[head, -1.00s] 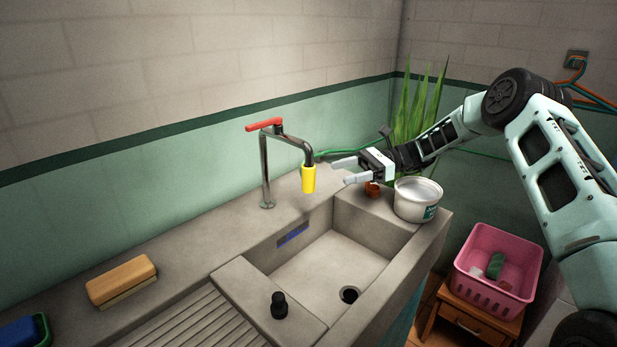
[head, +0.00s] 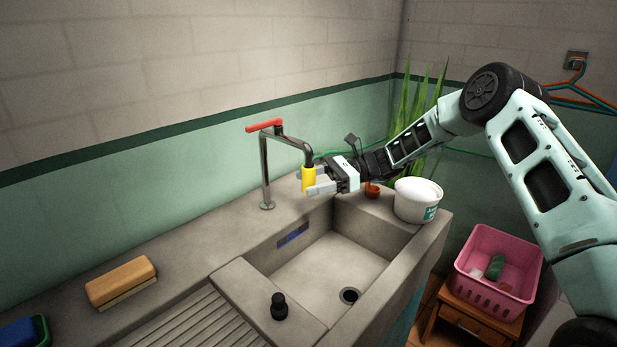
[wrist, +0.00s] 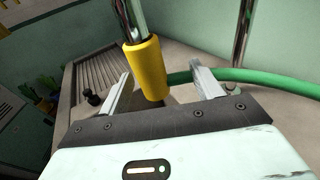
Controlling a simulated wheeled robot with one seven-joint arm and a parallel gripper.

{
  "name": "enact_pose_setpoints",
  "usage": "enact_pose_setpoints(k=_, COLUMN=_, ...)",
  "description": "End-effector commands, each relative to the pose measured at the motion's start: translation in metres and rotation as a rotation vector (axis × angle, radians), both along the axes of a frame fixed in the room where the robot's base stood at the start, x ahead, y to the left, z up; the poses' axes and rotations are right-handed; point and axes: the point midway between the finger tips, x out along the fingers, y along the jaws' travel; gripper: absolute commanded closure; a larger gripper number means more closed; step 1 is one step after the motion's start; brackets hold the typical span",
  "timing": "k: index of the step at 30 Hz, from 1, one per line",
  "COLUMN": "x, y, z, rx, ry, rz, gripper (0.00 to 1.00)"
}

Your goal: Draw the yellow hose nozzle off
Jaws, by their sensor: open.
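The yellow hose nozzle (head: 308,175) sits on the downturned end of the metal tap spout (head: 296,140), above the sink's back edge. The tap has a red handle (head: 264,125). My gripper (head: 309,186) is open, its fingers level with the lower part of the nozzle. In the wrist view the nozzle (wrist: 146,68) stands between the two spread fingers of my gripper (wrist: 160,88), nearer the left one, with a gap on the right side. In the head view the near finger covers the nozzle's lower end.
A green hose (wrist: 262,77) runs behind the nozzle. A white tub (head: 412,207) and a small terracotta pot (head: 372,190) stand right of the tap. The sink basin (head: 318,268) below is empty. A pink basket (head: 487,295) stands at lower right.

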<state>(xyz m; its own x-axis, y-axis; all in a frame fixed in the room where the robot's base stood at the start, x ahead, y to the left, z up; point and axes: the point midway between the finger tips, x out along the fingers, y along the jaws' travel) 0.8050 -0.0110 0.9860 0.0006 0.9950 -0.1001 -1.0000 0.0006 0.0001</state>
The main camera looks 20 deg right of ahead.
Motion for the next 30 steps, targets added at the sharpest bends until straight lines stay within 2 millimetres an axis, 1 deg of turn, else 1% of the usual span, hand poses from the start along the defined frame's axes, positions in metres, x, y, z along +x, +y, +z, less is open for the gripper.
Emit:
enact_pose_setpoints(k=5, x=0.0, y=0.0, z=0.0, rx=0.0, ry=0.0, rz=0.0, gripper=0.35)
enact_pose_setpoints(k=8, x=0.0, y=0.0, z=0.0, rx=0.0, ry=0.0, rz=0.0, gripper=0.6)
enact_pose_setpoints(k=9, x=0.0, y=0.0, z=0.0, rx=0.0, ry=0.0, rz=0.0, gripper=0.71)
enact_pose_setpoints(k=10, x=0.0, y=0.0, z=0.0, rx=0.0, ry=0.0, rz=0.0, gripper=0.74)
enact_pose_setpoints(k=11, x=0.0, y=0.0, z=0.0, rx=0.0, ry=0.0, rz=0.001, gripper=0.74)
enact_pose_setpoints(k=12, x=0.0, y=0.0, z=0.0, rx=0.001, ry=0.0, rz=0.001, gripper=0.78)
enact_pose_setpoints(k=17, x=0.0, y=0.0, z=-0.003, rx=0.001, ry=0.0, rz=0.001, gripper=0.78)
enact_pose_setpoints(k=30, x=0.0, y=0.0, z=-0.036, rx=0.002, ry=0.001, rz=0.0, gripper=0.78)
